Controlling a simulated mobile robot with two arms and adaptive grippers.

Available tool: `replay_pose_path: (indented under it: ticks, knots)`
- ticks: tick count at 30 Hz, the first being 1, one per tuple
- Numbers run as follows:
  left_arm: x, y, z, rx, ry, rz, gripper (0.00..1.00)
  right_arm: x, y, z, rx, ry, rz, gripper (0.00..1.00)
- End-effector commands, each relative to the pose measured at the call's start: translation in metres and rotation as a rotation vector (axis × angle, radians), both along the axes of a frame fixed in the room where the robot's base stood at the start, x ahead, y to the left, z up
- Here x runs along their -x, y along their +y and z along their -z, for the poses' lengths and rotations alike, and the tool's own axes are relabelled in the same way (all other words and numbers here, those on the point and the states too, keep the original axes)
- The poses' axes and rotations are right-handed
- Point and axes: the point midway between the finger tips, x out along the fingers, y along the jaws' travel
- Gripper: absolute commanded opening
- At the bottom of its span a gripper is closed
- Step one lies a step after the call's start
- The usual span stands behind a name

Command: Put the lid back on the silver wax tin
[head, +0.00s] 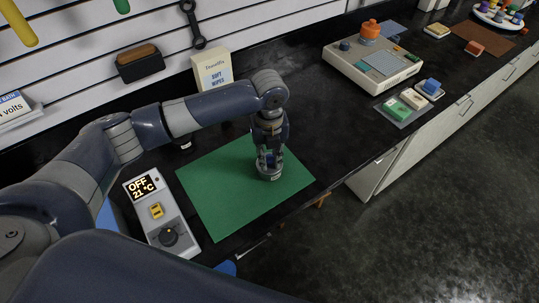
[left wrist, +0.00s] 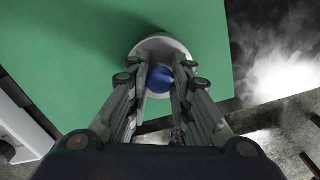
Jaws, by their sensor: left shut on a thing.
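My left gripper (head: 269,158) points down over the green mat (head: 222,192). In the left wrist view its fingers (left wrist: 160,82) are closed on a round blue knob (left wrist: 160,78). Around and below the knob is a pale silver round rim (left wrist: 160,42), the silver wax tin or its lid. In the head view the silver tin (head: 270,174) shows as a low round shape under the fingertips, near the mat's right part. The fingers hide much of it, so I cannot tell whether the lid touches the tin or how it is seated. My right gripper is not in view.
A grey heater unit (head: 158,212) reading OFF 21 °C stands left of the mat. A soft wipes box (head: 212,71) and a brush block (head: 140,62) stand by the back wall. A beige device (head: 372,62) sits farther right. The black counter's front edge runs close to the mat.

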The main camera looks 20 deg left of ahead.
Motion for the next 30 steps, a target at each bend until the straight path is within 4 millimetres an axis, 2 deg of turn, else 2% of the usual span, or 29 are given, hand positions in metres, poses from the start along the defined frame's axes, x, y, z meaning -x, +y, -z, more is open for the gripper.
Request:
replay_pose_path:
  ticks: [30]
  knots:
    - [0.0000,0.0002,0.0001,-0.001,0.000,0.000,0.02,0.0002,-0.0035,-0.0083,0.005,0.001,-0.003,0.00]
